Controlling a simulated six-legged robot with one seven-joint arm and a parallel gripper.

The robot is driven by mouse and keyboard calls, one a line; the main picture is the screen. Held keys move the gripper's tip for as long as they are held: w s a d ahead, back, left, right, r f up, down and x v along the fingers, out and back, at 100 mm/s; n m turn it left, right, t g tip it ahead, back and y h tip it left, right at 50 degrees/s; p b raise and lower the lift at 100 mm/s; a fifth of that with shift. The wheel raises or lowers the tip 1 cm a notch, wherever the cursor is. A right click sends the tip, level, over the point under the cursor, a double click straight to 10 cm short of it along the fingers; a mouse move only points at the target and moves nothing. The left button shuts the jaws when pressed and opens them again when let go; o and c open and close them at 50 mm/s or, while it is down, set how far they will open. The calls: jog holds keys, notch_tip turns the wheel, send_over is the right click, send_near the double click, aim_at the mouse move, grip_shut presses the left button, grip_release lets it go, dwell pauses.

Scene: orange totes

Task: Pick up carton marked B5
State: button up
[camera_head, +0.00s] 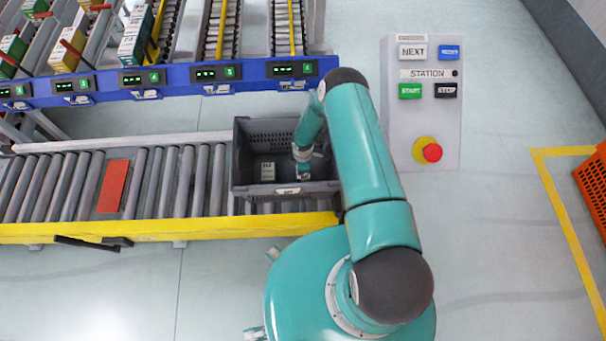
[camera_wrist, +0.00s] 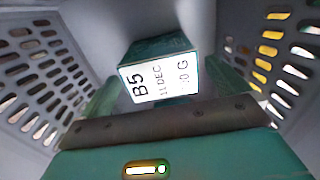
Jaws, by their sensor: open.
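The carton marked B5 (camera_wrist: 162,76) has a white label face and dark green sides. In the wrist view it sits in the grey tote, between the two green fingers of my gripper (camera_wrist: 163,92). The fingers are open, with the carton's lower edge partly hidden by the gripper body. In the head view my gripper (camera_head: 304,170) is down inside the grey tote (camera_head: 240,160), toward its right side. A small pale-labelled item (camera_head: 267,171) shows in the tote to the left of the gripper; I cannot tell whether it is the same carton.
The tote's slotted walls stand close on both sides of my gripper. The tote rests on a roller conveyor (camera_head: 170,180) with a red plate (camera_head: 113,187). Behind is a blue-edged flow rack (camera_head: 180,80) holding cartons. A button panel (camera_head: 425,110) and orange tote (camera_head: 594,190) are right.

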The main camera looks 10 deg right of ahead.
notch_tip(320, 180, down, 3)
jog(key=shift+f, duration=0.2)
jog(key=shift+c, duration=0.2)
jog(key=c, duration=1.1)
jog(key=shift+r, duration=0.15)
